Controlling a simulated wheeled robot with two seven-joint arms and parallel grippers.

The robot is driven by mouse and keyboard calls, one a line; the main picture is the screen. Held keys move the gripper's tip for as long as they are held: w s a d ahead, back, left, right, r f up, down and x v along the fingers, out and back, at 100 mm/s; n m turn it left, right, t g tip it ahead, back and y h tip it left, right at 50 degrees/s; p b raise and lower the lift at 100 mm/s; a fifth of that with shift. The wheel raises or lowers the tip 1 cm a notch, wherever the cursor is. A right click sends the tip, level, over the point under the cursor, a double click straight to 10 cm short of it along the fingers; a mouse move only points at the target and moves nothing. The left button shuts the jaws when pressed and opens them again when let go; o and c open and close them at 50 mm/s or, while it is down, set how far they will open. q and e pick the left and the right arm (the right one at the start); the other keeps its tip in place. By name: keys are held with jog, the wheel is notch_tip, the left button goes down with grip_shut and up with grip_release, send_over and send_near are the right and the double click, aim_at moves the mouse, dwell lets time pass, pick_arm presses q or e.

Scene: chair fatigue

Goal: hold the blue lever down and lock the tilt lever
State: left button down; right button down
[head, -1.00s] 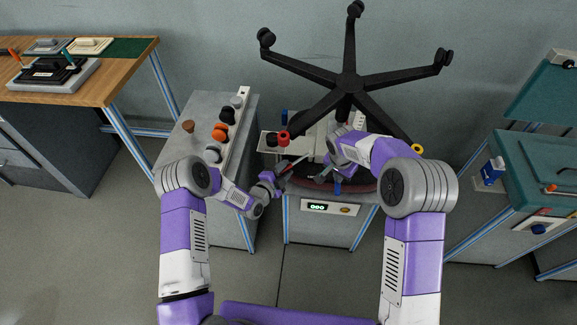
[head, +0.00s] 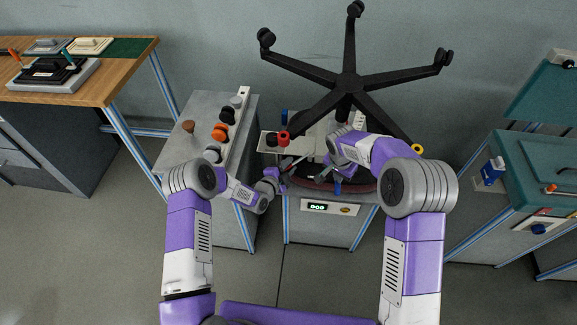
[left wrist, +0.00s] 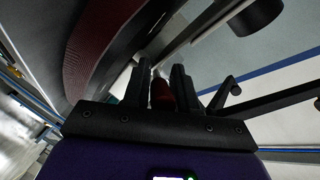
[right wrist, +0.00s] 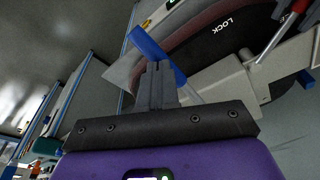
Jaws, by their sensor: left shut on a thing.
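The left gripper (head: 281,180) is at the left side of the chair mechanism on the bench. In the left wrist view its fingers (left wrist: 165,92) are closed around the red grip of the tilt lever (left wrist: 162,93). The lever's red grip and metal rod also show in the right wrist view (right wrist: 270,45), near the word LOCK. The blue lever (right wrist: 152,45) slants upward just beyond the right gripper's fingers (right wrist: 160,85), which are together with nothing visible between them. They overlap the blue lever; contact is hard to tell. In the head view the blue lever (head: 338,188) shows below the right gripper.
A black five-armed chair base (head: 349,82) stands up over the bench behind my grippers. A grey cabinet (head: 185,150) with orange and black knobs is to the left. A lit display (head: 317,207) is on the bench front. A teal bench (head: 545,165) is at right.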

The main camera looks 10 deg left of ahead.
jog(key=shift+d+f, duration=0.15)
jog(key=shift+f, duration=0.05)
pick_arm(q)
jog(key=shift+s+d+r+n+t+y, duration=0.1)
jog(key=shift+s+d+n+t+y, duration=0.15)
jog(key=shift+d+n+y, duration=0.4)
jog(key=shift+s+d+f+n+t+y, duration=0.15)
jog(key=shift+s+d+n+y, duration=0.3)
jog(key=shift+y, duration=0.45)
jog(key=shift+s+d+r+n+t+y, duration=0.2)
jog(key=shift+d+n+y, duration=0.2)
jog(key=shift+n+y, duration=0.3)
jog(key=shift+s+d+n+y, duration=0.15)
jog(key=shift+d+n+y, duration=0.35)
jog(key=shift+y, duration=0.3)
jog(key=shift+s+d+n+y, duration=0.25)
jog(key=shift+n+y, duration=0.3)
jog(key=shift+y, duration=0.3)
jog(key=shift+s+d+n+y, duration=0.1)
jog(key=shift+d+n+y, duration=0.4)
jog(key=shift+y, duration=0.3)
jog(key=c, duration=1.2)
grip_release()
jog(key=shift+c, duration=0.2)
jog(key=shift+s+d, duration=0.1)
jog(key=shift+s, duration=0.5)
jog(key=v, duration=1.1)
